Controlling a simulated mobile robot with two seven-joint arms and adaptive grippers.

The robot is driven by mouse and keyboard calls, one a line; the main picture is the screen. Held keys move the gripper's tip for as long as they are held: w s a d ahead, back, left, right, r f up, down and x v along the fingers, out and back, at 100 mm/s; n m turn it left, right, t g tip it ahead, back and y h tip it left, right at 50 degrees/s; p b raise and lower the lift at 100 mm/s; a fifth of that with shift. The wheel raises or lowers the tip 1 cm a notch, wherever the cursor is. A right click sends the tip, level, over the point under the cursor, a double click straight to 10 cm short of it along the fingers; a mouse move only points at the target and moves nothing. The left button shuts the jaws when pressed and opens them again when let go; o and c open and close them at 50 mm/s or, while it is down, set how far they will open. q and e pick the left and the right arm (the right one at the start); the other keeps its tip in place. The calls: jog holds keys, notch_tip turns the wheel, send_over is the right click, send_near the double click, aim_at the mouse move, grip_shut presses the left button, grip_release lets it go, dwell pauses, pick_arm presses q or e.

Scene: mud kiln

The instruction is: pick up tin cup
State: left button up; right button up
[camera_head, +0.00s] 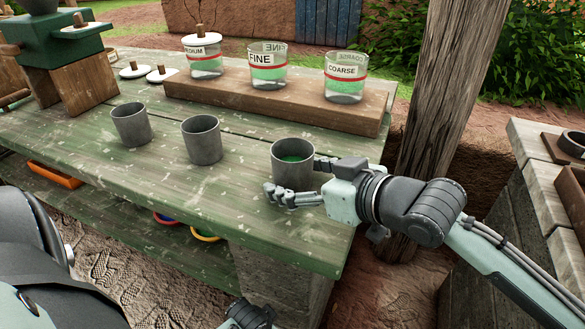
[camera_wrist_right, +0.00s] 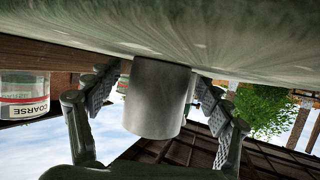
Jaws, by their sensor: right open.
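Three grey tin cups stand upright on the green table: a left one (camera_head: 131,124), a middle one (camera_head: 202,140) and a right one (camera_head: 291,167) with green material inside. My right gripper (camera_head: 294,179) is open, with its fingers on either side of the right cup. In the right wrist view, which is upside down, this cup (camera_wrist_right: 158,98) hangs between the two spread fingers, with small gaps showing beside it. Part of what looks like my left gripper (camera_head: 250,316) shows at the bottom edge of the head view; its fingers are hidden.
A wooden riser (camera_head: 275,105) behind the cups bears labelled glass jars, including FINE (camera_head: 267,68) and COARSE (camera_head: 345,78). A green grinder (camera_head: 50,45) stands at the back left. A wooden post (camera_head: 437,90) rises close to my right arm. The table front is mostly clear.

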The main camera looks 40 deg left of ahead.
jog(key=c, duration=1.4)
jog(key=shift+r, duration=0.1)
jog(key=shift+c, duration=0.2)
